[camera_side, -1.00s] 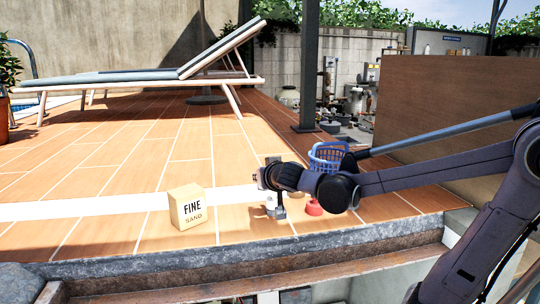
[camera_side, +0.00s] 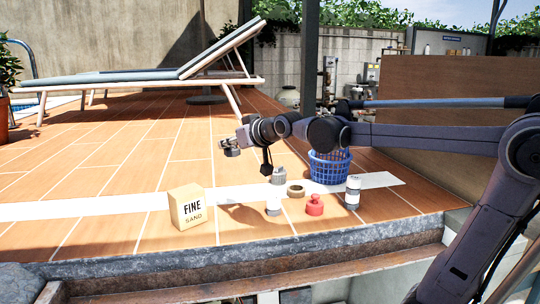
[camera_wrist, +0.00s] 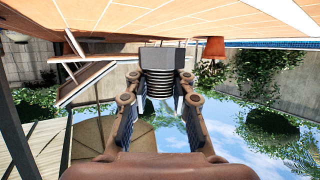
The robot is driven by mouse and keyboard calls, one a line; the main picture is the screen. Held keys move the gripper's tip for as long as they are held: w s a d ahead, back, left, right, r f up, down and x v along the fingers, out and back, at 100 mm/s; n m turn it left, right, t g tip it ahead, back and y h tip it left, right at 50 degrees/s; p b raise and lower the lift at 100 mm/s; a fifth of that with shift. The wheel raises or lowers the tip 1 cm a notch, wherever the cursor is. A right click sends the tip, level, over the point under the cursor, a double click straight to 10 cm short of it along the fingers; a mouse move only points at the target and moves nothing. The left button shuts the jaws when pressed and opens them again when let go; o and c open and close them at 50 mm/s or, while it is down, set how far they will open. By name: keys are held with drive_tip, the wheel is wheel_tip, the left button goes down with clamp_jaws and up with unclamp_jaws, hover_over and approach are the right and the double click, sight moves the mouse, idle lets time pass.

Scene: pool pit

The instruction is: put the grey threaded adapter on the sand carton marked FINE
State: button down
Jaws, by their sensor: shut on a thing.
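My gripper (camera_side: 238,143) is raised above the deck, pointing left, up and to the right of the sand carton. It is shut on the grey threaded adapter (camera_wrist: 160,84), which has a ribbed threaded body and a wider block-like grey end pointing away from the gripper. In the wrist view, the fingers (camera_wrist: 160,97) stand on either side of the threads. In the side view the adapter is small and hard to make out. The tan sand carton (camera_side: 188,207) marked FINE stands upright on the deck, apart from the gripper; its top is bare.
Right of the carton stand a white-and-grey cylinder (camera_side: 273,207), a grey fitting (camera_side: 279,176), a tan ring (camera_side: 295,191), a red fitting (camera_side: 314,206) and a taller white-and-grey cylinder (camera_side: 353,193). A blue basket (camera_side: 328,169) is behind them. The stone pit edge (camera_side: 250,248) runs in front.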

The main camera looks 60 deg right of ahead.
drive_tip(key=r, duration=0.1)
drive_tip(key=w, duration=0.1)
drive_tip(key=r+y, duration=0.1)
drive_tip(key=shift+w+a+r+n, duration=0.25)
drive_tip(key=shift+w+r+n, duration=0.05)
drive_tip(key=shift+n, duration=0.1)
hover_over(185, 189)
wheel_tip(185, 189, down, 7)
drive_tip(key=shift+s+r, duration=0.1)
drive_tip(key=shift+r, duration=0.05)
drive_tip(key=shift+f, duration=2.05)
drive_tip(key=c, duration=1.1)
unclamp_jaws()
drive_tip(key=shift+f, duration=0.1)
drive_tip(key=shift+c, duration=0.2)
